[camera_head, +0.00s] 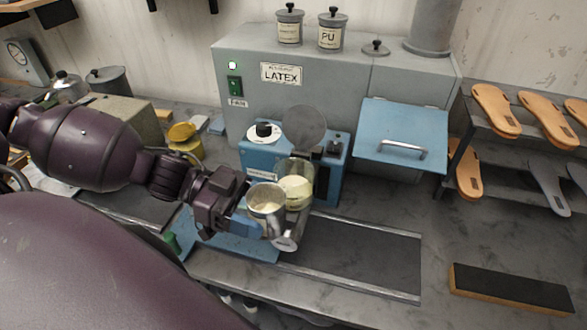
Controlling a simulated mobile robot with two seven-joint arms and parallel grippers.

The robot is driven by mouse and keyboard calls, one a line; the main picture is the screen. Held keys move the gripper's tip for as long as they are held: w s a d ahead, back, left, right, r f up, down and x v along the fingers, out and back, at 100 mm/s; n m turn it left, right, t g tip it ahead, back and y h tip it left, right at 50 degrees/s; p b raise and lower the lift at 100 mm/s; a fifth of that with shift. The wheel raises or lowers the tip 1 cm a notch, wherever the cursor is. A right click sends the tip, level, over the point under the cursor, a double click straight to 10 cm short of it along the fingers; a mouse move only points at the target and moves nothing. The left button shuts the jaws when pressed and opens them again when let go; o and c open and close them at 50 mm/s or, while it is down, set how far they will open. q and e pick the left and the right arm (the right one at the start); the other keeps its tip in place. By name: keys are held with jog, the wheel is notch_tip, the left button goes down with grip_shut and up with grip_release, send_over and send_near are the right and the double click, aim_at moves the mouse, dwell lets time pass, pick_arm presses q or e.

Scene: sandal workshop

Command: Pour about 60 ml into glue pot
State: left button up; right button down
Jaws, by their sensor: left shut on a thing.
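My left gripper (246,226) is shut on a grey metal jug (266,197) with pale cream liquid showing inside its rim. The jug is at the middle of the view, just left of an open pot with cream contents (297,191), which I take to be the glue pot. In the picture the jug's rim overlaps the pot's left side; I cannot tell if they touch. No falling stream shows clearly. A round grey lid (304,128) stands raised behind the pot, in front of the blue unit (326,170). My right gripper is not in view.
A grey cabinet labelled LATEX (310,75) stands behind, with two lidded cans (332,32) on top and a blue flap (400,132). A dark mat (350,258) lies in front. Sandal soles (495,110) are racked at right; a black-topped block (510,288) lies at front right.

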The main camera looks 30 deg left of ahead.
pick_arm(q)
jog(key=shift+s+f, duration=0.15)
jog(key=shift+f, duration=0.05)
dwell(0.5)
